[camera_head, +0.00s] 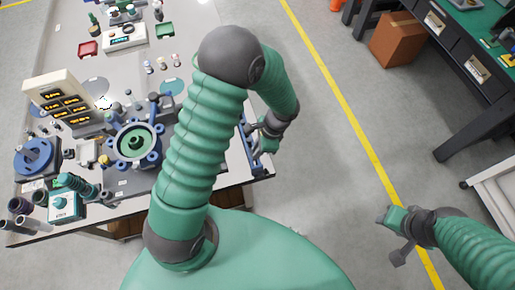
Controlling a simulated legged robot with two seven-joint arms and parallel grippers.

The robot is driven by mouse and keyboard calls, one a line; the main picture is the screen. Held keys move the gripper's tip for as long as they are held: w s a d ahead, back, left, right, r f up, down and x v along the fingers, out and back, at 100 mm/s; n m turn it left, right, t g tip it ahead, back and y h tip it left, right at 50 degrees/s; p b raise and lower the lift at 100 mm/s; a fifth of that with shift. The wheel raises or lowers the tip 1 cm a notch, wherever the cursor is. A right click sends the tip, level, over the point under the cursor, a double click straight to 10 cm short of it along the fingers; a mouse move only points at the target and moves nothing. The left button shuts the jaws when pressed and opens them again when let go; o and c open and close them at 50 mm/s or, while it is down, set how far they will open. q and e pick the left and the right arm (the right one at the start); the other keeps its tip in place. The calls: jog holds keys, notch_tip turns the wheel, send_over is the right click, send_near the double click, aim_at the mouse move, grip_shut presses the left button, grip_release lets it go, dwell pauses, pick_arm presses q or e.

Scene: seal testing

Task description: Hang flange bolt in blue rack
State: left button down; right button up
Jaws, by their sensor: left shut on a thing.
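The blue rack (247,144) stands at the right edge of the work table. My own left arm hides part of it. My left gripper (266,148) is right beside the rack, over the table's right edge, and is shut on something. What it holds is small and mostly hidden here, likely the flange bolt; I cannot tell whether it touches the rack. My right gripper (385,217) is at the lower right, out over the bare floor, far from the rack. Its fingers are too small to read.
The table (205,83) holds a round blue flange fixture (137,143), a cream panel with displays (58,98), a blue disc device (38,157) and red (88,49) and green trays (165,30). A cardboard box (397,41) and dark bench stand upper right. The floor between is clear.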

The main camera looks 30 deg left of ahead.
pick_arm(q)
jog(key=shift+d, duration=0.1)
jog(key=shift+f, duration=0.2)
jog(key=shift+f+b, duration=0.45)
jog(key=shift+f, duration=0.35)
jog(key=shift+f, duration=0.15)
jog(key=shift+f+b, duration=0.3)
jog(key=shift+f, duration=0.15)
jog(key=shift+f, duration=0.25)
dwell(0.5)
jog(key=c, duration=1.3)
grip_release()
jog(key=shift+r, duration=0.1)
